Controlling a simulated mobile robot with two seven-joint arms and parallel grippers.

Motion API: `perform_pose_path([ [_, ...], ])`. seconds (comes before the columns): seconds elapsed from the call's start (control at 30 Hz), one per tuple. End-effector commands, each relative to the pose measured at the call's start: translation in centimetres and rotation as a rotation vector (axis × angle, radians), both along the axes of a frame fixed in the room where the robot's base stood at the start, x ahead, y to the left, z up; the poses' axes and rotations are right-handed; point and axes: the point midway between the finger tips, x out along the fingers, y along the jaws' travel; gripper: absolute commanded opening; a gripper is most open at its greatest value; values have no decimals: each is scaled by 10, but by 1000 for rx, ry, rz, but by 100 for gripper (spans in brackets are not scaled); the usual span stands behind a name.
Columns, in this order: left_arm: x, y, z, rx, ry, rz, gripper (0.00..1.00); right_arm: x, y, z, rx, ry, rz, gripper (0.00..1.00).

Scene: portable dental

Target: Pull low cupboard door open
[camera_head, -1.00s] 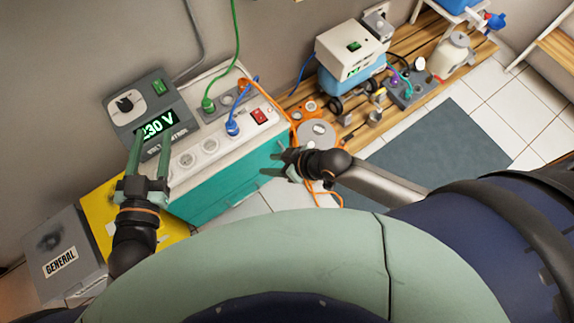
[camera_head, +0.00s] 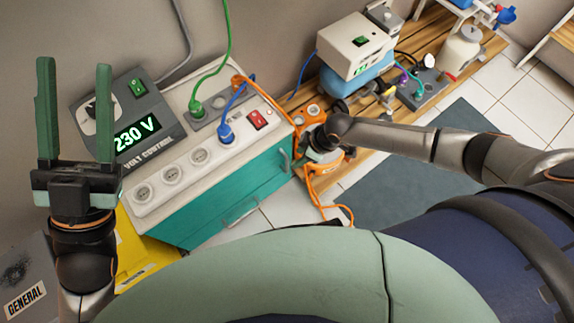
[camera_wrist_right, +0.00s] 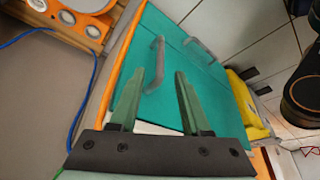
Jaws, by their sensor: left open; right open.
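The teal cupboard (camera_head: 205,208) with a white top stands in the middle of the head view. One grey handle (camera_head: 285,160) is near its right end and another handle (camera_head: 240,209) is lower on its front. My right gripper (camera_head: 322,155) is beside the cupboard's right end, partly hidden by its own wrist. In the right wrist view, its open fingers (camera_wrist_right: 158,73) point at the teal front. The nearer grey handle (camera_wrist_right: 152,63) appears close to the left fingertip; contact cannot be told. The other handle (camera_wrist_right: 200,48) is farther right. My left gripper (camera_head: 75,67) is open, empty, pointing up at the left.
A volt control box (camera_head: 125,125), sockets (camera_head: 172,174) and plugged cables are on the cupboard top. A yellow box (camera_head: 135,255) and a GENERAL box (camera_head: 25,285) stand lower left. An orange cable (camera_head: 315,192) lies near my right gripper. White floor tiles (camera_head: 285,208) show in front.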

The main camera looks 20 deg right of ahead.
Motion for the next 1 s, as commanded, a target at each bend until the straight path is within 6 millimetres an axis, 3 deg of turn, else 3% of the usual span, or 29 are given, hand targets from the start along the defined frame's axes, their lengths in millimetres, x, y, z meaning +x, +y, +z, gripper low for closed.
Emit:
perform_pose_path([
  [0.03,-6,-1,-6,-1,-32,-13,50,2,6,-19,1,1,1,47],
  [0.1,-12,-3,-6,-6,-65,-28,50,6,11,-34,1,2,0,47],
  [0.4,-9,-5,-37,-34,-30,-60,50,18,27,-80,1,0,0,47],
  [0.87,-9,-6,-42,-44,-19,-70,50,21,31,-90,2,0,-1,47],
  [1.0,-9,-6,-42,-44,-18,-70,50,21,31,-90,2,0,-1,35],
])
